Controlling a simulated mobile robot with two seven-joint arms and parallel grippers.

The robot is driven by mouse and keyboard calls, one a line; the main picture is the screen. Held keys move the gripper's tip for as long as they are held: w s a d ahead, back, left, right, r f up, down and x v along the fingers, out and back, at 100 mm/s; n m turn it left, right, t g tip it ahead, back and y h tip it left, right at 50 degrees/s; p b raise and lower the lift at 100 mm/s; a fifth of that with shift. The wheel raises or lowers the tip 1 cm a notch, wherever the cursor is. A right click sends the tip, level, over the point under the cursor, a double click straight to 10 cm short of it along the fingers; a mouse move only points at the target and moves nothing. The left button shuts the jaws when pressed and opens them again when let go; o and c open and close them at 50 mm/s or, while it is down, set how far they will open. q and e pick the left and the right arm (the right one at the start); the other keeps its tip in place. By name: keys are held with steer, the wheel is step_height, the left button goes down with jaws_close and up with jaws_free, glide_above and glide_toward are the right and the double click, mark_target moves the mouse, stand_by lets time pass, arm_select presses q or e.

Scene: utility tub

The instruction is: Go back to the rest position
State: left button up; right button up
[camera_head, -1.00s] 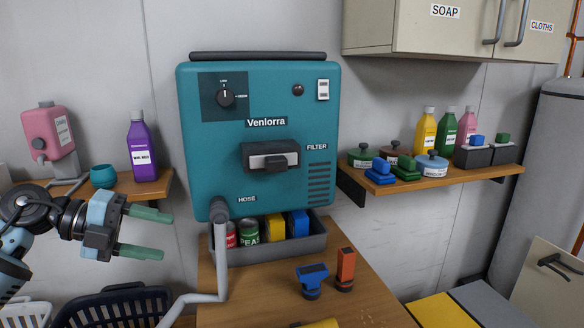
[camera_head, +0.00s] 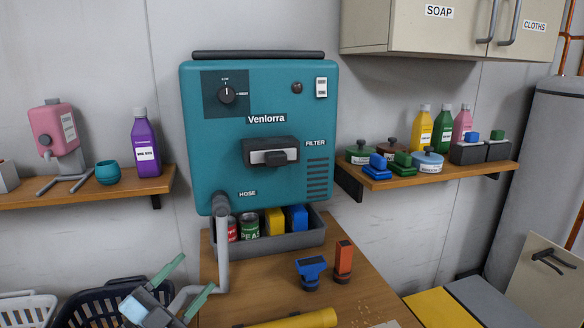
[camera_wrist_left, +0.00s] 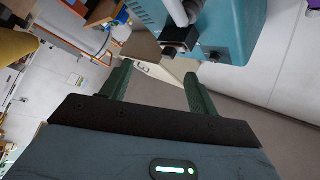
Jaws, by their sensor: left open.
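My left gripper (camera_head: 182,286) is low in the head view, over the dark laundry basket and left of the grey hose. Its green fingers are spread apart with nothing between them. In the left wrist view its two fingers (camera_wrist_left: 158,88) also stand apart and empty, with the teal machine's corner beyond them. The teal Venlorra machine (camera_head: 240,160) is on the wall at the centre of the head view. My right gripper is not in view.
The grey hose (camera_head: 222,250) runs down beside my left gripper. The wooden table (camera_head: 260,296) holds a blue tool (camera_head: 311,271), an orange tool (camera_head: 343,262) and a yellow cylinder (camera_head: 290,321). A dark basket (camera_head: 88,306) and a left shelf (camera_head: 70,193) are nearby.

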arm_select(q)
steer(key=s+a+f+n+g+y, duration=0.3)
steer(key=s+f+n+y, duration=0.4)
steer(key=f, duration=0.4)
steer(key=s+a+f+n+g+y, duration=0.35)
steer(key=s+f+n+y, duration=0.35)
steer(key=f, duration=0.5)
steer(key=s+d+f+g+h, duration=0.15)
steer(key=s+g, duration=0.25)
steer(key=s, duration=0.6)
steer(key=s+f+n+g, duration=0.1)
steer(key=s+f+g, duration=0.25)
steer(key=s, duration=0.65)
steer(key=s+d+f+g, duration=0.15)
steer(key=s+g, duration=0.25)
steer(key=s, duration=0.5)
steer(key=w+d+f+t+h+p, duration=0.2)
steer(key=w+f+t, duration=0.5)
steer(key=w+t, duration=0.1)
steer(key=shift+f+t, duration=0.3)
steer(key=shift+t, duration=0.1)
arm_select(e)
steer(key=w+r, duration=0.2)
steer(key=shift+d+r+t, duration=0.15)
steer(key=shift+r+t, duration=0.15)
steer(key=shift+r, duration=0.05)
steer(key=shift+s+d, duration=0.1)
